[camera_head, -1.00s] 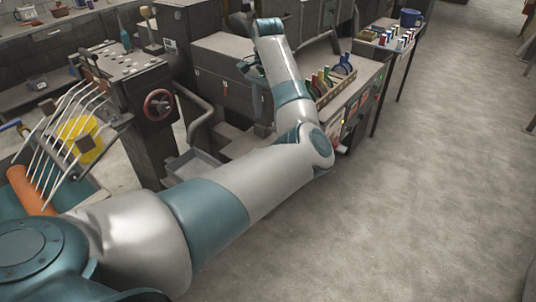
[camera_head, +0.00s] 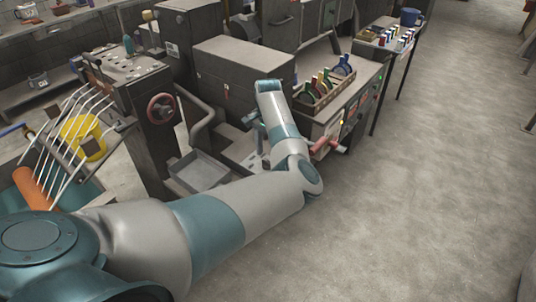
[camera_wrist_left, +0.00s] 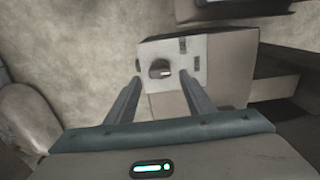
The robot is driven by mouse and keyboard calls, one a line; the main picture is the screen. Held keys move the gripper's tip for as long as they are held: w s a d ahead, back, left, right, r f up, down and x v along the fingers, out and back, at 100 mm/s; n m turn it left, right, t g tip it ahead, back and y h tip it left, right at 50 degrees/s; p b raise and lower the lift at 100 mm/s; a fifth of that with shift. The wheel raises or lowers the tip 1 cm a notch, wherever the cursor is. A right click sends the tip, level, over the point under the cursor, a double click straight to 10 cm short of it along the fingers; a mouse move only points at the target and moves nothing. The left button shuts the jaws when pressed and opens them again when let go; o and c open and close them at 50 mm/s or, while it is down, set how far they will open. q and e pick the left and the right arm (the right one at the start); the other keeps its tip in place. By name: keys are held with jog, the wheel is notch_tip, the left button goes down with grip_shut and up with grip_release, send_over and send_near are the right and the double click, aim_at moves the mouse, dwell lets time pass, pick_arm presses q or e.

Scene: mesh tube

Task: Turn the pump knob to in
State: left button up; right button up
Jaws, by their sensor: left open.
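In the left wrist view a black knob (camera_wrist_left: 159,69) with a white mark on its right side sits on a light panel (camera_wrist_left: 153,48). Two dark slots are to the right of the knob. My left gripper (camera_wrist_left: 161,78) is open, its two fingers pointing toward the panel, with the knob between them in the picture; I see no contact. In the head view my left gripper (camera_head: 252,117) is beside a low light panel (camera_head: 243,151) in front of the grey cabinet; the knob cannot be made out there. My right gripper is out of view.
A red handwheel (camera_head: 160,108) stands on a dark machine at left, with a grey tray (camera_head: 200,172) at its foot. A rack of coloured-handled tools (camera_head: 322,88) is on the bench to the right. Open floor lies at right.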

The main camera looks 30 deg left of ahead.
aim_at(267, 163)
pick_arm(q)
jog(key=shift+f, duration=1.2)
jog(key=c, duration=1)
jog(key=shift+c, duration=0.2)
